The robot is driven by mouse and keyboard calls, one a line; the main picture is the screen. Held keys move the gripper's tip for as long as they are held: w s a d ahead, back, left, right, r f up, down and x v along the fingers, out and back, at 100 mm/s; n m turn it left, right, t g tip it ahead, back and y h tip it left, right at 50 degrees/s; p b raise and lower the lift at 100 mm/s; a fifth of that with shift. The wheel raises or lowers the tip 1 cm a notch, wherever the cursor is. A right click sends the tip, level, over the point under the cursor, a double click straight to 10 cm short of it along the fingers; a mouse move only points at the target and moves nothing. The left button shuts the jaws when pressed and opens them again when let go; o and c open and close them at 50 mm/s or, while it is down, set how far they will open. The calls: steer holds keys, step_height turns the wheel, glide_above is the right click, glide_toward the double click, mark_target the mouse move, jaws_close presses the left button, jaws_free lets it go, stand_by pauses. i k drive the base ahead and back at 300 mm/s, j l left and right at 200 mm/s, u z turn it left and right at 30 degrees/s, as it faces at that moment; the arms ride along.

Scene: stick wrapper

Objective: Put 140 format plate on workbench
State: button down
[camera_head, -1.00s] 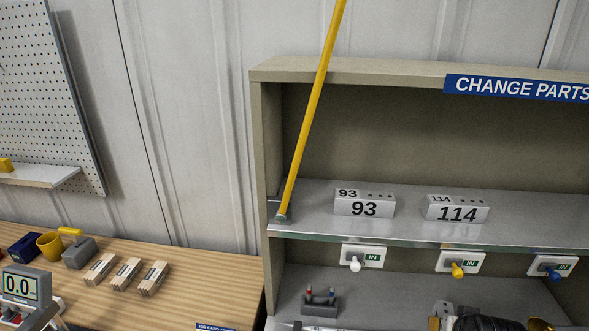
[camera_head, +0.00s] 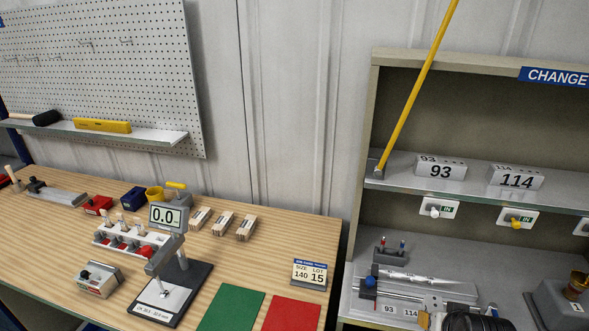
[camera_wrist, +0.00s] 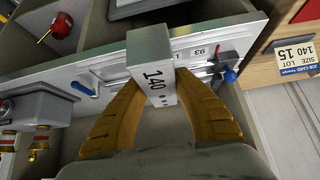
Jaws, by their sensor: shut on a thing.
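The 140 format plate (camera_wrist: 151,66) is a grey block marked "140" in the wrist view. My gripper (camera_wrist: 160,95) has its two yellow-brown fingers closed on the block's sides, and the block is held up with shelf parts behind it. In the head view a dark part of my gripper shows at the bottom right (camera_head: 468,320); the held plate is not clearly seen there. The wooden workbench (camera_head: 80,240) fills the lower left of the head view.
The bench holds a gauge with a 0.0 display (camera_head: 166,217), a green mat (camera_head: 231,312), a red mat (camera_head: 293,314), wooden blocks (camera_head: 222,223) and a job card (camera_head: 309,272) reading size 140, lot 15. Plates 93 (camera_head: 440,168) and 114 (camera_head: 516,178) stand on the shelf.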

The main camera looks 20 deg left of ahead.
mark_target(34, 248)
steer(key=k+j+u, duration=0.2)
steer(key=j, duration=0.4)
steer(key=k+j+u, duration=0.2)
steer(key=j, duration=0.4)
steer(key=j+u, duration=0.15)
steer(key=j, duration=0.45)
steer(key=i+j+u, duration=0.1)
steer(key=j, duration=0.25)
steer(key=i+j+u, duration=0.1)
steer(key=j, duration=0.3)
steer(key=i+j+u, duration=0.15)
steer(key=j, duration=0.2)
steer(key=i+j+u, duration=0.1)
steer(key=j, duration=0.25)
steer(key=i+j+u, duration=0.1)
steer(key=j, duration=0.2)
steer(key=i+l+u, duration=0.25)
steer(key=i, duration=0.25)
steer(key=i+l+u, duration=0.2)
steer(key=i, duration=0.25)
steer(key=i+l, duration=0.05)
